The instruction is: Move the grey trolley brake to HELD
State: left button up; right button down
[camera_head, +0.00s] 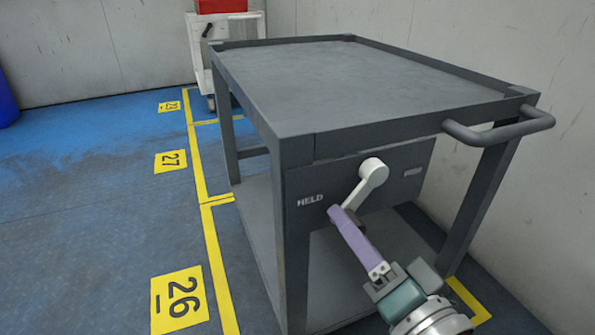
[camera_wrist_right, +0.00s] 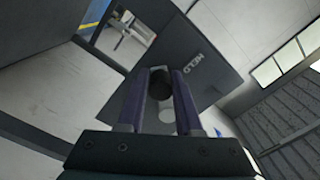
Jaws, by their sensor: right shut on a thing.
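The grey trolley (camera_head: 360,85) has a dark brake panel (camera_head: 410,160) below its top at the near end. The word HELD (camera_head: 310,200) is on the panel's left part. A pale brake lever (camera_head: 370,180) slants down and left from its round upper end, its lower end beside the HELD side. My right gripper (camera_head: 341,212) reaches up from the lower right and is shut at the lever's lower end. In the right wrist view, a dark knob (camera_wrist_right: 160,82) sits between the purple fingers, and HELD (camera_wrist_right: 190,62) shows beyond. My left gripper is out of view.
A push handle (camera_head: 500,130) sticks out at the trolley's right corner. A white cart (camera_head: 230,40) with a red box (camera_head: 220,6) stands behind. Walls are at the back and right.

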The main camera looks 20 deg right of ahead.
jog(key=shift+a+r+m, duration=0.15)
jog(key=shift+m, duration=0.35)
jog(key=c, duration=0.9)
grip_release()
jog(key=shift+c, duration=0.2)
jog(key=o, duration=0.3)
jog(key=shift+a, duration=0.1)
jog(key=shift+o, duration=0.2)
jog(key=s+p, duration=0.3)
jog(key=s, duration=0.7)
jog(key=shift+d, duration=0.45)
